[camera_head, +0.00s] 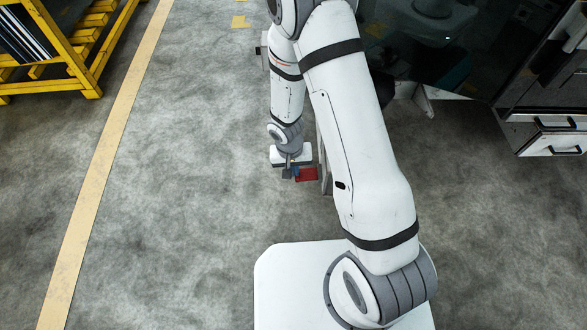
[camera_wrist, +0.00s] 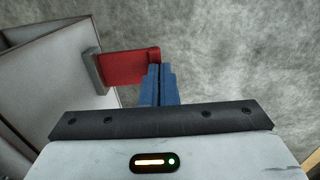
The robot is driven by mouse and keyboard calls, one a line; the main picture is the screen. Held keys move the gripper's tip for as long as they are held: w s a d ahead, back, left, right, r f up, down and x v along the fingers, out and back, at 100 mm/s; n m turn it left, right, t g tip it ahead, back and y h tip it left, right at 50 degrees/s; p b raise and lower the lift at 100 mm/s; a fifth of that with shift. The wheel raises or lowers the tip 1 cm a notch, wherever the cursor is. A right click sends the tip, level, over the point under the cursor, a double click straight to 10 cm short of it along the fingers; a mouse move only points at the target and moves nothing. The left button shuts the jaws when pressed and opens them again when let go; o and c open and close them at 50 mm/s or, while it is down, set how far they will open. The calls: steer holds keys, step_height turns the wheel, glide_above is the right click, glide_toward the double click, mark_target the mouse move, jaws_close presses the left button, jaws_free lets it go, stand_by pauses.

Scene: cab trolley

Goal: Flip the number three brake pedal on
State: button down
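The red brake pedal (camera_wrist: 130,67) shows in the wrist view as a flat plate joined at its left end to a grey bracket (camera_wrist: 96,72) on a light grey panel. It also shows in the head view (camera_head: 308,174), just right of my fingers. My gripper (camera_wrist: 158,68) has its two blue fingers side by side with only a thin line between them, so it looks shut. The fingertips overlap the pedal's right end in the wrist view. I cannot tell whether they touch it. In the head view my gripper (camera_head: 289,172) is low, and no number on the pedal can be read.
A grey panelled body (camera_wrist: 45,75) stands to the left in the wrist view. In the head view, a yellow rack (camera_head: 88,70) is at the upper left and a dark cabinet with drawers (camera_head: 550,138) at the upper right. The floor left of my gripper is clear.

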steer(key=shift+a+f+b, duration=0.2)
steer(key=shift+f+b, duration=0.55)
steer(key=shift+b, duration=0.15)
steer(key=a+r+p, duration=0.4)
steer(key=r+p, duration=0.3)
steer(key=r, duration=0.6)
steer(key=shift+a+r, duration=0.2)
steer(key=shift+r, duration=0.05)
steer(key=shift+w, duration=0.1)
